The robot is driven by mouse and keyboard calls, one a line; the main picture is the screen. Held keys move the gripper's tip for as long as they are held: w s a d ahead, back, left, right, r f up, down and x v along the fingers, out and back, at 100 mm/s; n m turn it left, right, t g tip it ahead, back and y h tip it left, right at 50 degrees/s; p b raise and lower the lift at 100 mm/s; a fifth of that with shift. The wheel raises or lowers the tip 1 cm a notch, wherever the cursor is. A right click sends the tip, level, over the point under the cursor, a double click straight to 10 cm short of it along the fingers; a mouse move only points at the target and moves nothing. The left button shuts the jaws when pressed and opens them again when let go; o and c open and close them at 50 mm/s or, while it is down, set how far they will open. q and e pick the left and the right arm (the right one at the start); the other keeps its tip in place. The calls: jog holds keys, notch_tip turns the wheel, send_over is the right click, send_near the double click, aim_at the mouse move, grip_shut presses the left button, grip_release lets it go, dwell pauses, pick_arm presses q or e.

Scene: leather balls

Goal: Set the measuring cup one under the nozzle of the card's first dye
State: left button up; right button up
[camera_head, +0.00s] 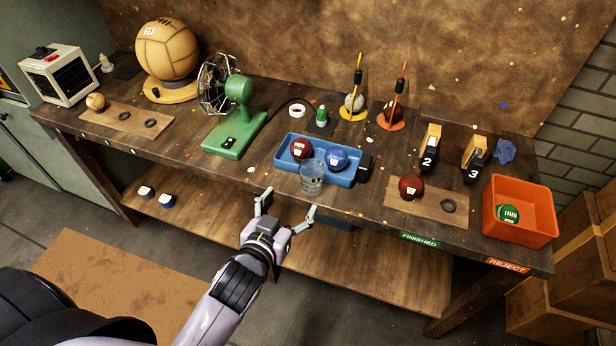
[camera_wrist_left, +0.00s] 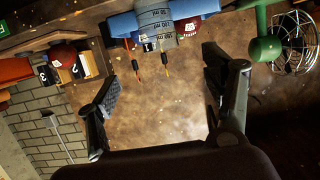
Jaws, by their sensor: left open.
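A clear measuring cup (camera_head: 312,177) stands upright at the front edge of the blue tray (camera_head: 348,180), by the dark bench top. In the left wrist view, which is upside down, the cup (camera_wrist_left: 160,30) shows ml markings at the top, between the fingers but beyond them. My left gripper (camera_head: 290,205) is open and empty in front of the bench edge, short of the cup. It also shows in the left wrist view (camera_wrist_left: 163,72). I cannot make out a dye nozzle or a dye card in either view. My right gripper is not in view.
A red ball (camera_head: 300,149) and a blue ball (camera_head: 337,158) lie in the tray behind the cup. A green fan (camera_head: 238,115) stands to the left. At the right are a dark red ball (camera_head: 411,186) on a board and an orange bin (camera_head: 520,225).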

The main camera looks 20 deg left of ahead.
pick_arm(q)
jog(key=p, duration=0.2)
send_near(316, 169)
jog(key=shift+x, duration=1.05)
jog(key=shift+p+x, duration=0.55)
jog(key=shift+x, duration=2.1)
jog(key=shift+s, duration=0.1)
jog(key=c, duration=1.3)
jog(key=shift+r, duration=0.1)
